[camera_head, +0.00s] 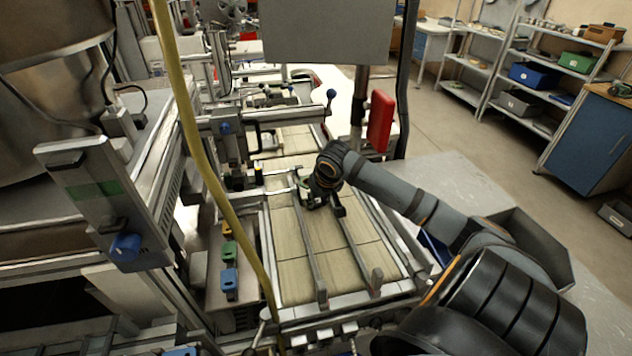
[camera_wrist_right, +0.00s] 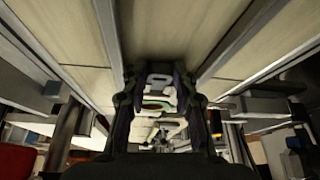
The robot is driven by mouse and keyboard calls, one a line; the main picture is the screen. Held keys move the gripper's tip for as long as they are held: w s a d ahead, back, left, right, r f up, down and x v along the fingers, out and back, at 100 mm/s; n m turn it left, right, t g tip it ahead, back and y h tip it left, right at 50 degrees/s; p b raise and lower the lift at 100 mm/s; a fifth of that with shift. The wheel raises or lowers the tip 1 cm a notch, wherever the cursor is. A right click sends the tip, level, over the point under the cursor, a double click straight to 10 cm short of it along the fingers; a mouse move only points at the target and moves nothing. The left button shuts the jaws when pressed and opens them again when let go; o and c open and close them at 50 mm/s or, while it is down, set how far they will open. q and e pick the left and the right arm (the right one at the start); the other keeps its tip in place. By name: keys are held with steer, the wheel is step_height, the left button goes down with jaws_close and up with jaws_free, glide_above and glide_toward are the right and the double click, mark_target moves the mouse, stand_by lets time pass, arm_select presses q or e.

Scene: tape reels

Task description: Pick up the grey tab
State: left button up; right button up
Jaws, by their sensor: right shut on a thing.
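My right gripper (camera_head: 318,197) is over the wooden-looking belt of the conveyor, reached by the arm from the right. In the right wrist view its two dark fingers (camera_wrist_right: 160,88) are closed in on a pale grey piece with an opening in it, which looks like the grey tab (camera_wrist_right: 160,81). A bit of green and other pale shapes show just below it, and I cannot tell what they belong to. In the head view the gripper and wrist mostly hide the tab. My left gripper is not in view.
A green tab (camera_head: 229,252) and a blue tab (camera_head: 229,279) lie on a narrow shelf left of the conveyor. Two metal rails (camera_head: 309,245) run along the belt. A yellow hose (camera_head: 196,145) hangs in front. A red box (camera_head: 380,121) is on a post behind the arm.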

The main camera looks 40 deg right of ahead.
steer(key=shift+w, duration=0.1)
steer(key=shift+r, duration=0.2)
step_height(320, 180, up, 4)
steer(key=shift+a+b, duration=0.15)
steer(key=shift+b, duration=0.15)
steer(key=s+a+r+p, duration=0.8)
steer(key=s+a+p, duration=0.1)
steer(key=p, duration=0.2)
steer(key=shift+s+a+r, duration=0.25)
steer(key=shift+s+a, duration=0.05)
steer(key=shift+a, duration=0.1)
steer(key=shift+w, duration=0.15)
